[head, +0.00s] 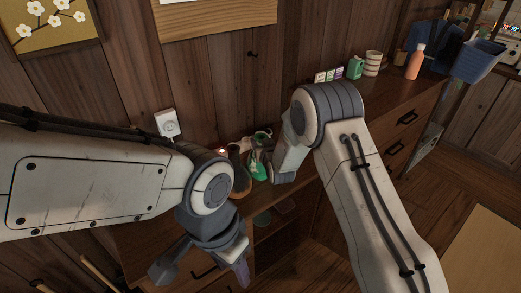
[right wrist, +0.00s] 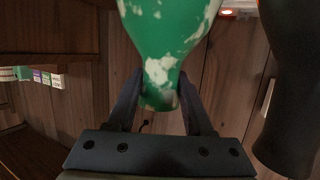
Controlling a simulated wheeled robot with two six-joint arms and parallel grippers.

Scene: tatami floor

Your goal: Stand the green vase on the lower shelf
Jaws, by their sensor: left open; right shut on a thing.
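The green vase with white patches (right wrist: 165,35) fills the top of the right wrist view. My right gripper (right wrist: 160,95) is shut on its narrow part, one finger on each side. In the head view the green vase (head: 258,168) shows beside my right wrist, over the cabinet top, partly hidden by the arm; I cannot tell whether it touches the top. My left gripper (head: 203,272) is open and empty in front of the cabinet.
A brown vase (head: 239,180) stands close to the green one; a dark vase (right wrist: 290,95) is at the right in the wrist view. Small boxes, a green canister (head: 355,68), a striped cup (head: 372,63), an orange bottle (head: 416,61) and a blue bin (head: 478,62) are farther right.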

